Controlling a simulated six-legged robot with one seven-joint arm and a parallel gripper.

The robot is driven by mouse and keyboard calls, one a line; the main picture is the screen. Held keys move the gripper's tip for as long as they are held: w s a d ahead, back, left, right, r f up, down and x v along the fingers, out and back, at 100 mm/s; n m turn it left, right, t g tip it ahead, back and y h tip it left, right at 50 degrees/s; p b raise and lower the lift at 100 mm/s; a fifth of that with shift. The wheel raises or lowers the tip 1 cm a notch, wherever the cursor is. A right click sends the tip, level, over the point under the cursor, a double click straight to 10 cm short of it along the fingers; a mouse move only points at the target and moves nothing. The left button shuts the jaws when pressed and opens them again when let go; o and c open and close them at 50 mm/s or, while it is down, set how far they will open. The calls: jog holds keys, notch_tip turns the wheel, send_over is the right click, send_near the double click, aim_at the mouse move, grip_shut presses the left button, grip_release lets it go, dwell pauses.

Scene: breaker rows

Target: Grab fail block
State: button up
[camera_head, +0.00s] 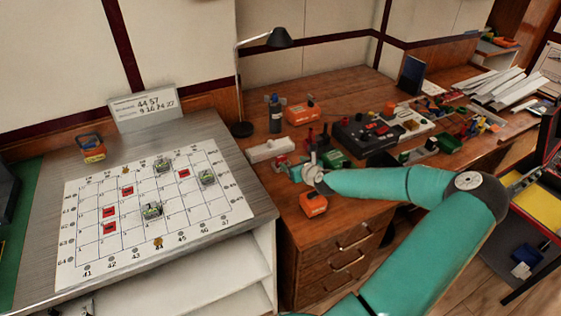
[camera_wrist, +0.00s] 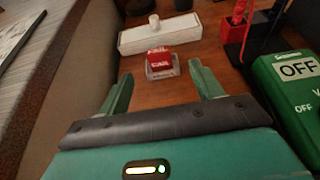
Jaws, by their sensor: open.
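A small red block with white lettering, the fail block (camera_wrist: 160,61), sits on a clear base on the brown desk in the wrist view. The lettering is too small to read surely. My gripper (camera_wrist: 160,76) is open, its two green fingers pointing toward the block, one to each side. The block lies just beyond the fingertips, with nothing held. In the head view my gripper (camera_head: 297,172) is low over the desk's left part, and a small red piece (camera_head: 281,160) shows beside it. Similar red pieces (camera_head: 127,191) lie on the white numbered grid sheet (camera_head: 90,255).
A white bar with a knob (camera_wrist: 160,36) lies behind the block. A green box marked OFF (camera_wrist: 292,85) stands close at the right, with red and black parts beside it. An orange box (camera_head: 313,204) is at the desk's front edge. A lamp (camera_head: 243,128) stands behind.

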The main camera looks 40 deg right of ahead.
aim_at(284, 157)
jog(key=x, duration=0.2)
jog(key=shift+w+d+f, duration=0.1)
jog(key=shift+w+f, duration=0.05)
jog(key=shift+w, duration=0.15)
jog(key=x, duration=0.5)
jog(key=shift+w+a+f, duration=0.1)
jog(key=shift+a+f, duration=0.1)
jog(key=shift+f, duration=0.1)
jog(key=c, duration=1.1)
jog(key=shift+o, duration=0.2)
jog(key=shift+r, duration=0.1)
jog(key=shift+r, duration=0.5)
notch_tip(284, 157, up, 2)
jog(key=shift+r, duration=0.15)
jog(key=s+r, duration=0.9)
jog(key=s, duration=0.5)
jog(key=shift+a+r, duration=0.3)
